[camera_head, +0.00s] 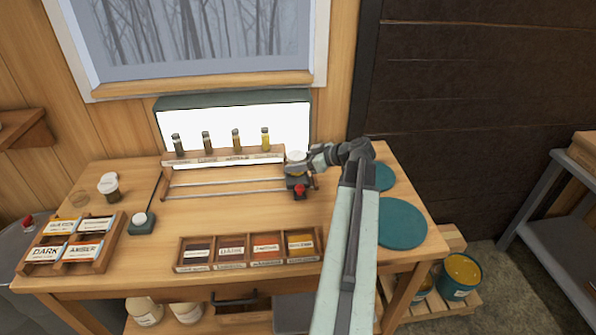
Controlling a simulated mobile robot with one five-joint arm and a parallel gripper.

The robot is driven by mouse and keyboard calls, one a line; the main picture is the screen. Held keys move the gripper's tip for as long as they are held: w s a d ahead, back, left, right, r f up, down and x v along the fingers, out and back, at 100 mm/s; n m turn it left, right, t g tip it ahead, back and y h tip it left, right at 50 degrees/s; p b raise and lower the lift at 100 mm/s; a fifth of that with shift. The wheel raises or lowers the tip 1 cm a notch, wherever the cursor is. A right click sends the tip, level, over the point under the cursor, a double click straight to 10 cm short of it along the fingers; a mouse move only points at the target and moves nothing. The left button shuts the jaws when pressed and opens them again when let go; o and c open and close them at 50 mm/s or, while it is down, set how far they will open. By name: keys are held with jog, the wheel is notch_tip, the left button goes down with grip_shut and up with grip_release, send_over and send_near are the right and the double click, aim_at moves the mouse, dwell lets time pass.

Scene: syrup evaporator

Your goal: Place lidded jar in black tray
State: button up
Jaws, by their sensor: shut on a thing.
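A small jar with a white lid (296,157) is at the right end of the rail frame on the table. My gripper (307,164) reaches it from the right and is shut on it; the fingertips are small and partly hidden. The jar is just above a dark block with a red knob (299,191); I cannot tell whether they touch. Another white-lidded jar (109,187) stands at the table's left. A dark grey flat thing (293,313) shows on the lower shelf, partly hidden by my arm; I cannot tell whether it is the black tray.
Several small bottles (236,139) stand on the wooden rack before a lit panel (290,120). A wooden box of labelled compartments (250,268) lies at the front, a label rack (105,262) at left. Teal discs (402,222) lie at right. Bare tabletop (225,212) shows mid-table.

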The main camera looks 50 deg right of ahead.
notch_tip(320, 180, down, 4)
jog(key=b, duration=0.3)
jog(key=shift+r, duration=0.25)
jog(key=shift+f, duration=0.15)
jog(key=o, duration=1.6)
jog(key=p+v, duration=0.6)
jog(key=v, duration=0.6)
